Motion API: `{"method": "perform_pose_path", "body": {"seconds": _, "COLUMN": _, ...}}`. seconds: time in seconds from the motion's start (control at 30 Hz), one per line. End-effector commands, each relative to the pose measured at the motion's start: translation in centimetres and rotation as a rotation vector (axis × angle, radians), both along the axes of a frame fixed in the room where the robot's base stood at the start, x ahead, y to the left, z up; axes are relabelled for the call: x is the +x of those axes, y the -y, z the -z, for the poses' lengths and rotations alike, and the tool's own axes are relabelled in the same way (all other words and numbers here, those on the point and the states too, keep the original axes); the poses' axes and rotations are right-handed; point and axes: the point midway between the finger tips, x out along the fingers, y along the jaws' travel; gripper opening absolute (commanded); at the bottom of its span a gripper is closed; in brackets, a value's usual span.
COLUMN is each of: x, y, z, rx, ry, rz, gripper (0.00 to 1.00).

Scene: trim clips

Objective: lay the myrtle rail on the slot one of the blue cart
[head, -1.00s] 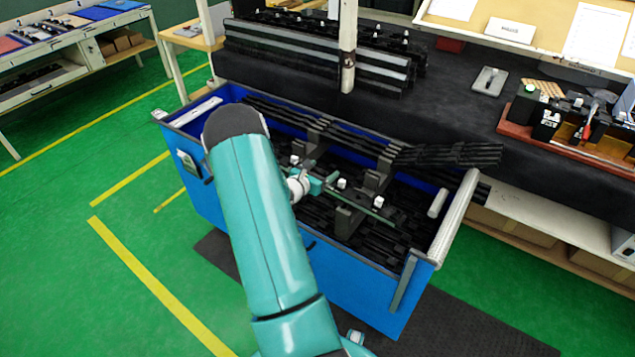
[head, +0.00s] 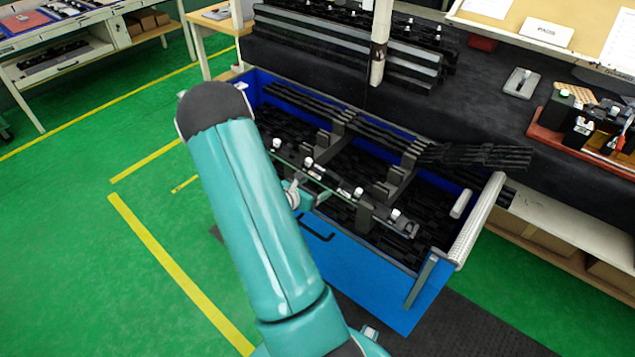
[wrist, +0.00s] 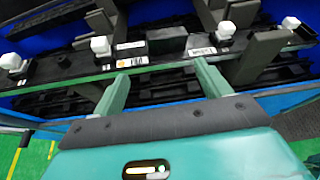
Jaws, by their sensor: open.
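The rail (wrist: 150,50), a dark strip with a thin green front edge, labels and several white clips, also shows in the head view (head: 333,181). It lies lengthwise along the near side of the blue cart (head: 365,275), over upright grey brackets (head: 364,217). In the wrist view it appears to rest on a grey bracket (wrist: 255,58); exact seating is unclear. My gripper (wrist: 162,76) is open at the rail's near edge, fingertips close to the green edge. Contact cannot be told. In the head view my arm partly hides the cart's left end and the gripper.
More grey brackets (head: 397,178) stand farther back in the cart, with dark bars lying across them. A dark bench (head: 500,125) with stacked rails is behind the cart. A ribbed white roller (head: 478,222) edges the cart's right end. Green floor is clear at left.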

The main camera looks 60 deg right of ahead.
Motion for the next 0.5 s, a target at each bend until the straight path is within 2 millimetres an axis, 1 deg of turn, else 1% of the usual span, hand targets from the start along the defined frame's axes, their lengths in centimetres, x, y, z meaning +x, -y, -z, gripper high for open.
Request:
{"method": "perform_pose_path", "body": {"seconds": 0.33, "x": -0.1, "y": 0.3, "z": -0.6, "rx": -0.011, "ry": 0.013, "rz": 0.012, "gripper": 0.76}}
{"method": "perform_pose_path", "body": {"seconds": 0.43, "x": 0.5, "y": -0.3, "z": -2.0, "rx": -0.017, "ry": 0.055, "rz": 0.037, "gripper": 0.76}}
{"method": "perform_pose_path", "body": {"seconds": 0.47, "x": 0.7, "y": -0.6, "z": -2.7, "rx": -0.019, "ry": 0.078, "rz": 0.052, "gripper": 0.76}}
{"method": "perform_pose_path", "body": {"seconds": 0.5, "x": 1.0, "y": -1.1, "z": -3.9, "rx": -0.021, "ry": 0.116, "rz": 0.079, "gripper": 0.76}}
